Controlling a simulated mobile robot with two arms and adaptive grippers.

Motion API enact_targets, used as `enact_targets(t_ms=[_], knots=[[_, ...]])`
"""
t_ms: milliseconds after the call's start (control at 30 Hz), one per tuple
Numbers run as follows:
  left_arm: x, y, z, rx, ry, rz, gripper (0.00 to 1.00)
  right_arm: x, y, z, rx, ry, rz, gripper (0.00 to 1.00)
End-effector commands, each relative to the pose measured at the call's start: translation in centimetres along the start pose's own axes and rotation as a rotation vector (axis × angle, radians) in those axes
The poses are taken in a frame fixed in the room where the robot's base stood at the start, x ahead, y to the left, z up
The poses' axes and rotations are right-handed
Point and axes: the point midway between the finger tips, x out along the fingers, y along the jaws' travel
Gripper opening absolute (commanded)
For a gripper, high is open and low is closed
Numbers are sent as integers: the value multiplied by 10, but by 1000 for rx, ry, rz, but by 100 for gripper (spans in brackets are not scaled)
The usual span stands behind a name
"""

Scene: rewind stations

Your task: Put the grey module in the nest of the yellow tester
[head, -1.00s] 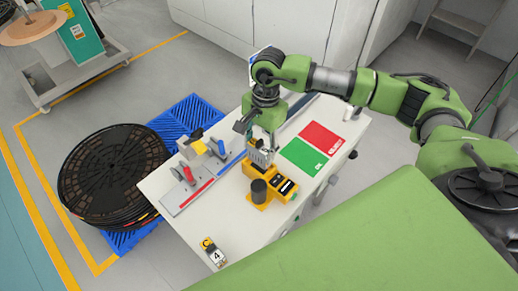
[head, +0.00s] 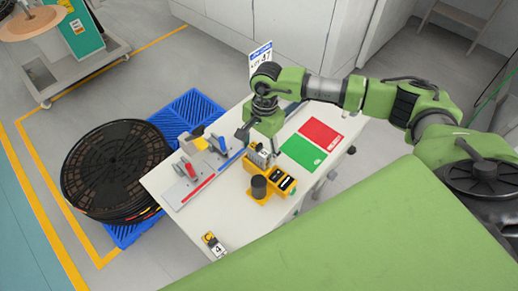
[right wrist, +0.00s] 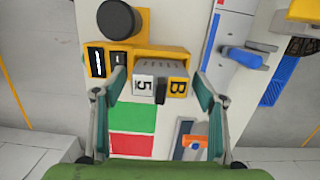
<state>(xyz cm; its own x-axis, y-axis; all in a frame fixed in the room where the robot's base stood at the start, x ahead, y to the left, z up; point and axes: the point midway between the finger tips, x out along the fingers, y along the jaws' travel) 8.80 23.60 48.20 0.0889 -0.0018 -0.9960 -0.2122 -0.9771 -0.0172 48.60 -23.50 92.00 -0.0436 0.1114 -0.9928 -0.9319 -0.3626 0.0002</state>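The yellow tester (head: 283,184) stands on the white table, with a black cylinder (head: 259,187) on it. The grey module (head: 262,157) is at the tester's far end. In the right wrist view the module's top shows a white "5" label (right wrist: 143,86) and a yellow "B" label (right wrist: 178,86). Its ridged side lies against the tester's yellow rim (right wrist: 150,48); I cannot tell if it is fully seated. My right gripper (right wrist: 160,84) is around the module, with narrow gaps between the fingers and its sides, so it looks open. My left gripper is not in view.
A green pad (head: 303,153) and a red pad (head: 321,133) lie right of the tester. A fixture with red and blue clamps (head: 203,165) is at the left. Another module labelled "4" (head: 214,244) lies near the front corner. A sign (head: 260,58) stands behind.

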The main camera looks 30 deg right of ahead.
Motion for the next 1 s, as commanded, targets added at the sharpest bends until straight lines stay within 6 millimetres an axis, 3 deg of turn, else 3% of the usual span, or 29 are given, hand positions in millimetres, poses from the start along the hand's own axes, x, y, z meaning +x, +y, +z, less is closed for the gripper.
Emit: enact_targets(t_ms=[233,300,733,1000], knots=[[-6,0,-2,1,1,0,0,-6,0,0,0,0,0,65],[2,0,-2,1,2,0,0,-10,-1,-1,0,1,-4,65],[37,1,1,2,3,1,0,-97,-1,0,0,2,-5,65],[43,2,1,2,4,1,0,-122,0,0,0,1,-1,65]])
